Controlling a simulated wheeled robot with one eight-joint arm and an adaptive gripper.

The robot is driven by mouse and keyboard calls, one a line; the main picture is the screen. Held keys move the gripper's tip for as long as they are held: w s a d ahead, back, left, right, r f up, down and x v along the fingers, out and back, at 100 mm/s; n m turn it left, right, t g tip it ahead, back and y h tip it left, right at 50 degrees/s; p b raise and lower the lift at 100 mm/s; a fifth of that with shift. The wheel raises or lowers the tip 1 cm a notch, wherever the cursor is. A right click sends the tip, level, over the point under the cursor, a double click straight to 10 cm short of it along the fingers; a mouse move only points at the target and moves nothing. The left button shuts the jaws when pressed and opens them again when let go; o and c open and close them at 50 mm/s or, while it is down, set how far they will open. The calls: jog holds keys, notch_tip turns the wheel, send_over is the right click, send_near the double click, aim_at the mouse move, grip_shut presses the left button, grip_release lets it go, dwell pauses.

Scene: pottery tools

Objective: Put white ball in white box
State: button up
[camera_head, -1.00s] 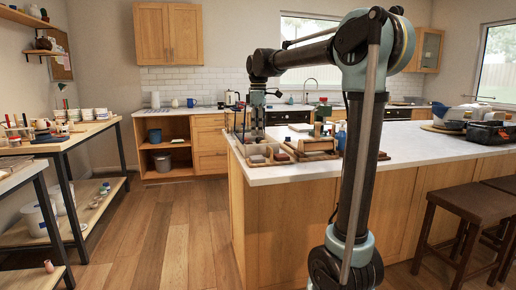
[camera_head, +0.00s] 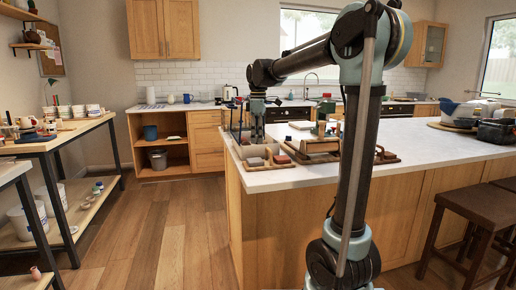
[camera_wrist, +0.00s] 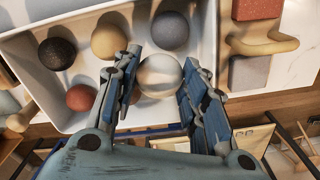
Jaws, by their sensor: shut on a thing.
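The white ball (camera_wrist: 159,75) is between the two fingers of my gripper (camera_wrist: 156,88) in the wrist view, and the fingers are shut on it. Below it is the white box (camera_wrist: 35,84), with several other balls inside. The held ball lies within the box outline in this view; I cannot tell whether it touches the box floor. In the head view my gripper (camera_head: 258,138) points down at the left end of the island counter. The ball is too small to make out there.
Inside the box are a black ball (camera_wrist: 57,53), a beige ball (camera_wrist: 108,40), a grey ball (camera_wrist: 170,30) and a reddish ball (camera_wrist: 80,97). Right of it lie a wooden tool (camera_wrist: 262,44) and a dark red block (camera_wrist: 256,9). Stools (camera_head: 470,205) stand at the counter's right.

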jog(key=shift+s+f, duration=0.1)
jog(key=shift+f, duration=2.15)
jog(key=o, duration=0.8)
notch_tip(320, 180, up, 12)
jog(key=shift+r, duration=0.1)
